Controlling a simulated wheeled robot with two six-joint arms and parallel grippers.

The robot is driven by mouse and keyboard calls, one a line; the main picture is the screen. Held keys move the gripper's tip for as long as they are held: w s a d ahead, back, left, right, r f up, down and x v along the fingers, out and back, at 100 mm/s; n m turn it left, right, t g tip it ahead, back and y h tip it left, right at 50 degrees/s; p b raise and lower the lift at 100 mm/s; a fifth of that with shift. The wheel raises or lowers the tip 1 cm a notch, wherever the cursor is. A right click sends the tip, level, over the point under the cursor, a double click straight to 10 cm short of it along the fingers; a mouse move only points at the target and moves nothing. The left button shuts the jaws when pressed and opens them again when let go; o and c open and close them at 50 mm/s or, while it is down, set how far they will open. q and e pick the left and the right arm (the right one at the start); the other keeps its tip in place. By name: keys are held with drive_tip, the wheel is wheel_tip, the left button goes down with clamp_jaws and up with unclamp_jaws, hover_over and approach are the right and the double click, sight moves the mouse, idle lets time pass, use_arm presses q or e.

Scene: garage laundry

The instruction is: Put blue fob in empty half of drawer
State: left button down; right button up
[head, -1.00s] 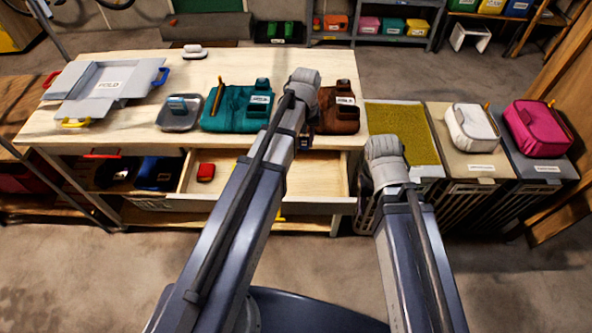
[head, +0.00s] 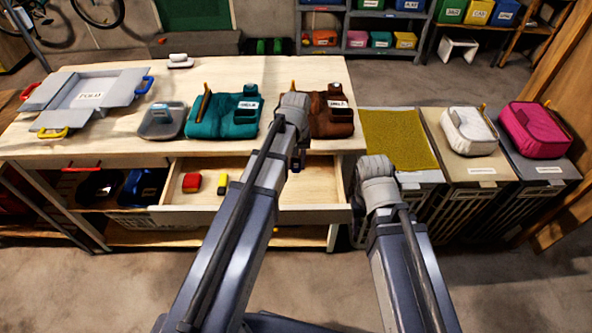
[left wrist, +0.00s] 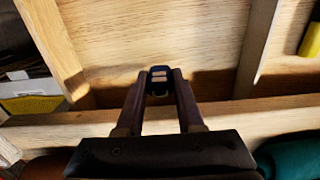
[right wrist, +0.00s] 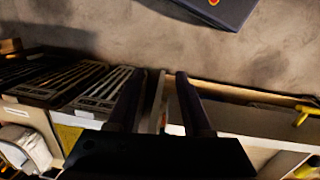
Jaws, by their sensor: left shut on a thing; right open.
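My left gripper (head: 296,160) is shut on the blue fob (left wrist: 158,78), a small dark blue piece with pale bars, gripped between the fingertips in the left wrist view. It is over the right half of the open drawer (head: 325,182). In the left wrist view a wooden divider (left wrist: 258,45) is right of the fob, and the compartment floor under the fob looks bare. A red item (head: 191,182) and a yellow item (head: 222,184) lie in the drawer's left half. My right gripper (right wrist: 155,80) is open and empty, right of the drawer.
On the bench (head: 100,140) are a grey open box (head: 92,98), a grey tray (head: 162,122), a teal bag (head: 225,122) and a brown bag (head: 335,122). Hampers with a white bag (head: 470,130) and a pink bag (head: 537,130) stand to the right.

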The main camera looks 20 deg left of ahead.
use_arm(q)
drive_tip(key=shift+f+b, duration=0.45)
drive_tip(key=shift+f, duration=0.5)
use_arm(e)
drive_tip(key=shift+f, duration=0.9)
use_arm(q)
drive_tip(key=shift+f, duration=0.15)
drive_tip(key=c, duration=0.5)
unclamp_jaws()
drive_tip(key=shift+c, duration=0.2)
use_arm(e)
drive_tip(key=shift+f, duration=0.2)
drive_tip(key=shift+r, duration=0.1)
use_arm(q)
wheel_tip(320, 180, up, 12)
drive_tip(key=p, duration=1.2)
drive_tip(key=shift+r, duration=0.2)
drive_tip(key=s+d+m, duration=0.3)
drive_tip(key=s+d, duration=0.2)
drive_tip(key=s, duration=0.3)
drive_tip(key=s+d+m+y, duration=0.1)
drive_tip(key=s+d+m, duration=0.3)
drive_tip(key=s, duration=0.5)
drive_tip(key=shift+d, duration=1.1)
use_arm(e)
wheel_tip(320, 180, up, 12)
drive_tip(key=shift+r, duration=0.1)
